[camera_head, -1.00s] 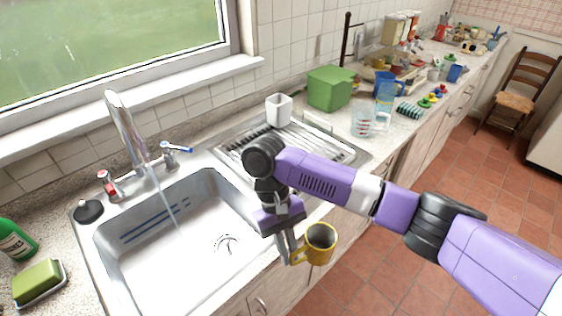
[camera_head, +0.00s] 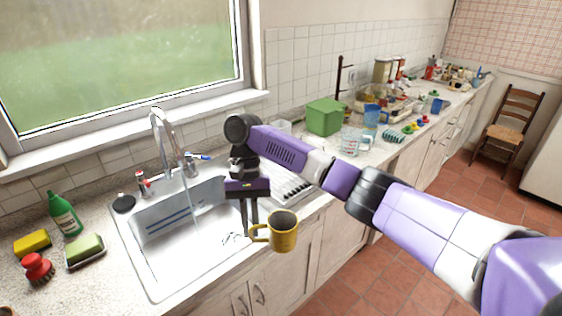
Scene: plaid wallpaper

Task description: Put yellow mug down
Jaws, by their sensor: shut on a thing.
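The yellow mug (camera_head: 284,232) is upright with its opening facing up, at the front edge of the sink in the picture. Its handle points left, toward my gripper (camera_head: 250,232). My gripper points down, and its fingers are shut on the mug at the handle side. The mug appears raised in front of the counter edge and the cabinet doors. The fingers partly cover the handle, so the exact grip is hard to see.
The sink basin (camera_head: 190,245) lies left of the mug. A ribbed drainboard (camera_head: 290,190) is behind it. A green box (camera_head: 325,116) and clear measuring cups (camera_head: 356,142) stand farther back. A green bottle (camera_head: 65,214), sponges and a red brush (camera_head: 37,268) occupy the left counter.

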